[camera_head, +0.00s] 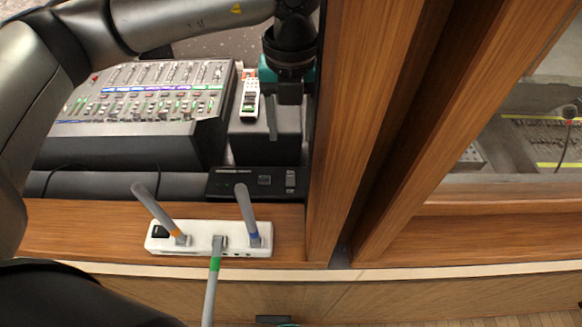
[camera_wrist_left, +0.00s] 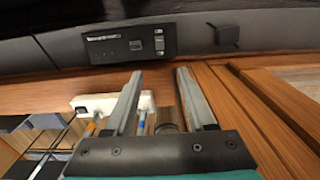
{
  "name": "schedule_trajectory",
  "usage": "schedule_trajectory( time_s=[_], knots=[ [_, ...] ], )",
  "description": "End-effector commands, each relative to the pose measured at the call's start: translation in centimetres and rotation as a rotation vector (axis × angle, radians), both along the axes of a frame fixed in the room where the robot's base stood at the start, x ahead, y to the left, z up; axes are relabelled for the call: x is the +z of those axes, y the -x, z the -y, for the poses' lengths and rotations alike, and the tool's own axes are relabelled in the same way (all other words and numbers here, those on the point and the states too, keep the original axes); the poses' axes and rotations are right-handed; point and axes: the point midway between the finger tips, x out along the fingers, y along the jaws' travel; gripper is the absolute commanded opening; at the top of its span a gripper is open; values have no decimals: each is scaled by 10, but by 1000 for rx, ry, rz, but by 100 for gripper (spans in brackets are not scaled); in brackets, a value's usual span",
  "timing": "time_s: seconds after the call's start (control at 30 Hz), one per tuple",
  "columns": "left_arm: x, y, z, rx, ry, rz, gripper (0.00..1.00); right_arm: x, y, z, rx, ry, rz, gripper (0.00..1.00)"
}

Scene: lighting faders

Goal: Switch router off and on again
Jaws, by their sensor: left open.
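A white strip (camera_head: 208,239) lies on the wooden ledge, with a black switch (camera_head: 160,231) at its left end. Which device is the router I cannot tell. My left gripper (camera_head: 290,92) is behind and above the strip, near the wooden post, and seen mostly from above. In the left wrist view its two fingers (camera_wrist_left: 158,78) are apart with nothing held; the strip (camera_wrist_left: 92,104) shows partly behind the left finger. My right gripper is out of view.
A mixing console (camera_head: 150,100) stands at the left. A black panel with switches (camera_head: 257,182) sits behind the strip and also shows in the left wrist view (camera_wrist_left: 130,44). A wooden post (camera_head: 360,110) stands close on the right. A small white-and-green device (camera_head: 249,100) is beside my gripper.

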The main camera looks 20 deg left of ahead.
Motion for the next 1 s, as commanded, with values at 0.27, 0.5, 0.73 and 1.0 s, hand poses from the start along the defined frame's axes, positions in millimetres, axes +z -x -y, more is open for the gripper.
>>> schedule_trajectory(
  time_s=[0.27, 0.5, 0.73, 1.0],
  knots=[
    [-54, 1, -1, 1, 1, -6, 55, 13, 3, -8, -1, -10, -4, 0],
    [-104, 1, 0, 1, 0, -5, 55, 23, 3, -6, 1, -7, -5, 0],
    [-135, 0, 0, 1, 2, -1, 55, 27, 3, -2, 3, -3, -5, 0],
    [-143, 0, 0, 0, 3, 0, 55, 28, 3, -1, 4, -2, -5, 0]
  ],
)
